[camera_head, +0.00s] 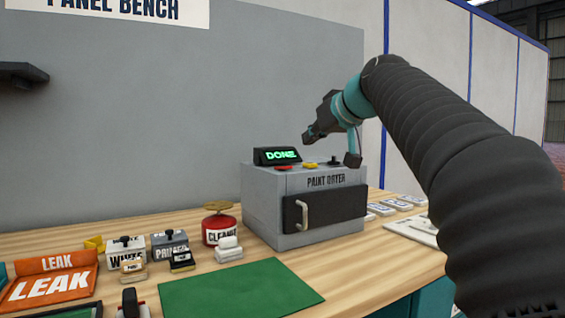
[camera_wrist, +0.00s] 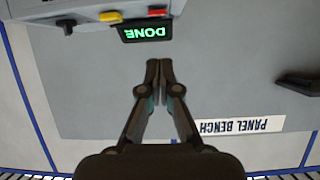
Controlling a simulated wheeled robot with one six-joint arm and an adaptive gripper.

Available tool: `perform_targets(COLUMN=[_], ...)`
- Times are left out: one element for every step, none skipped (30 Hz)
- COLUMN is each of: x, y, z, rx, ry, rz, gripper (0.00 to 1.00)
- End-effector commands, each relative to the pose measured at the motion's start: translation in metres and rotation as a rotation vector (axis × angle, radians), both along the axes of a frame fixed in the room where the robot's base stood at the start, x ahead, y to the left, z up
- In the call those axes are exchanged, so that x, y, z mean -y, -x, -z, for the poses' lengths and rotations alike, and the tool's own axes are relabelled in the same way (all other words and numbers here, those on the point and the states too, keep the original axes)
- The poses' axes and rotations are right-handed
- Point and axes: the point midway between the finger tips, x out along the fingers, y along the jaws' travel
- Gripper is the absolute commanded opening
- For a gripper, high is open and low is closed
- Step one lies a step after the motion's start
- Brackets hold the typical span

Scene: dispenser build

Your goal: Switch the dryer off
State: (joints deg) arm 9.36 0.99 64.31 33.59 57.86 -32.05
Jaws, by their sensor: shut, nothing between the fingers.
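The paint dryer (camera_head: 262,205) is a grey box on the bench with a dark front door (camera_head: 335,207) and a pale handle; the door looks closed. Its display (camera_head: 278,156) reads DONE in green and also shows upside down in the wrist view (camera_wrist: 145,31). On its top are a red button (camera_head: 283,168), a yellow button (camera_head: 310,165) and a black knob (camera_head: 334,160). The wrist view also shows the red button (camera_wrist: 157,13), yellow button (camera_wrist: 110,16) and knob (camera_wrist: 67,26). My gripper (camera_head: 307,137) is shut and empty, above the dryer top, apart from the controls.
A red cleaner can (camera_head: 220,229), small labelled containers (camera_head: 170,244) and an orange LEAK item (camera_head: 50,287) stand left of the dryer. A green mat (camera_head: 240,291) lies in front. Pale plates (camera_head: 400,204) lie to the right. A grey wall (camera_head: 150,130) rises behind.

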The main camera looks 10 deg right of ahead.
Motion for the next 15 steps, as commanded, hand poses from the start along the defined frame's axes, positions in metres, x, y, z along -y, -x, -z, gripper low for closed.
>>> perform_targets(x=[0.001, 0.001, 0.001, 0.002, 0.002, 0.002, 0.002, 0.002, 0.002, 0.002, 0.002, 0.002, 0.002, 0.002, 0.002], y=[-0.006, -0.008, -0.010, -0.012, -0.013, -0.014, -0.014, -0.015, -0.015, -0.015, -0.015, -0.015, -0.015, -0.015, -0.015], z=[-0.004, -0.007, -0.011, -0.013, -0.014, -0.016, -0.017, -0.017, -0.018, -0.018, -0.018, -0.018, -0.018, -0.018, -0.018], rx=[0.016, 0.024, 0.035, 0.039, 0.044, 0.049, 0.051, 0.053, 0.054, 0.054, 0.054, 0.054, 0.054, 0.053, 0.053], ry=[0.002, 0.003, 0.003, 0.003, 0.004, 0.005, 0.006, 0.005, 0.006, 0.006, 0.006, 0.006, 0.006, 0.005, 0.005], rz=[-0.007, -0.011, -0.016, -0.019, -0.021, -0.023, -0.024, -0.025, -0.026, -0.026, -0.026, -0.026, -0.026, -0.025, -0.025], gripper=[0.00, 0.00, 0.00, 0.00, 0.00, 0.00, 0.00, 0.00, 0.00, 0.00, 0.00, 0.00, 0.00, 0.00, 0.00])
